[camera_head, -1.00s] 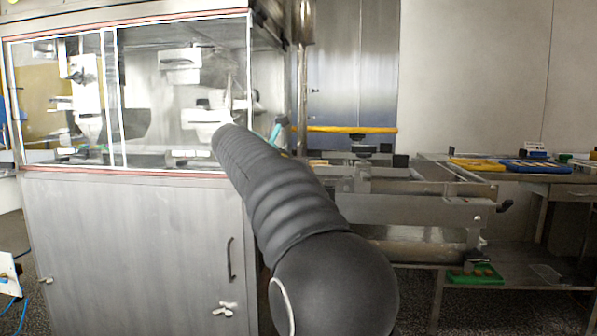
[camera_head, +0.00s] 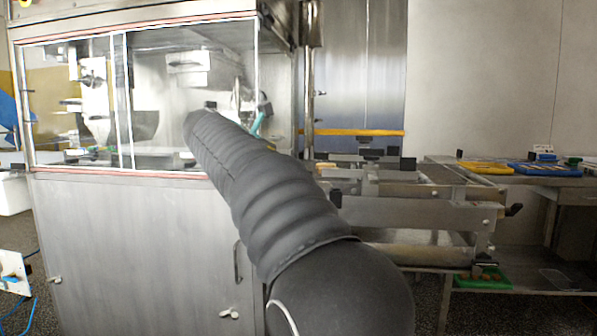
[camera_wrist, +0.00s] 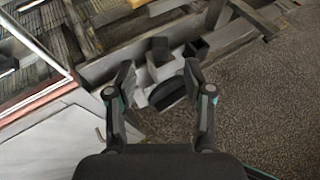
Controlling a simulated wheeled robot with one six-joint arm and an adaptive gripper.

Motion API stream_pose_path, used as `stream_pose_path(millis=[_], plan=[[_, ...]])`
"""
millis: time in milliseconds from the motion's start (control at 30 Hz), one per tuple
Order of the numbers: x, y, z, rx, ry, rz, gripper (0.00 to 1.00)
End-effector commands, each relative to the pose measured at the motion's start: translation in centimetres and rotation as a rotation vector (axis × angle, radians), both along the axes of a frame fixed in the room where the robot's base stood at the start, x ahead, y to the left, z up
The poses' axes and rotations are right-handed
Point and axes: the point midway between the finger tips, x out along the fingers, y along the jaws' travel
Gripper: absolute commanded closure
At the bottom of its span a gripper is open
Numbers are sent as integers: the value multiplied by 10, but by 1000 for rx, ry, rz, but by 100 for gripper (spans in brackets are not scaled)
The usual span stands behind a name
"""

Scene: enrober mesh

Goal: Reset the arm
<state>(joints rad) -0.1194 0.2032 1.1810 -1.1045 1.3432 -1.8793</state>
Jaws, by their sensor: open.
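My gripper (camera_wrist: 158,82) shows in the wrist view with its two fingers apart and nothing between them. It points down over the edge of the machine's metal frame (camera_wrist: 100,68), with speckled floor to the right. In the head view my dark sleeved arm reaches up and left in front of the glass-windowed metal cabinet (camera_head: 130,240). The arm hides my gripper in that view, apart from a small teal part near the window's right end.
The metal conveyor frame (camera_head: 395,205) stands right of the cabinet. Farther right, a side table holds a yellow tray (camera_head: 485,168) and a blue tray (camera_head: 545,169). A green tray (camera_head: 483,281) lies on a lower shelf. Speckled floor (camera_wrist: 250,110) is open in the wrist view.

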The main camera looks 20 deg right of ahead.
Motion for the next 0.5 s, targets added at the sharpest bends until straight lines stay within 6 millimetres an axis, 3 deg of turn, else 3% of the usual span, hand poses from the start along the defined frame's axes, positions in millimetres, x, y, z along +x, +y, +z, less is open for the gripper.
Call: stream_pose_path(millis=[200,500], plan=[[-12,26,12,0,-1,2,47],[-16,33,15,5,-8,-5,47]])
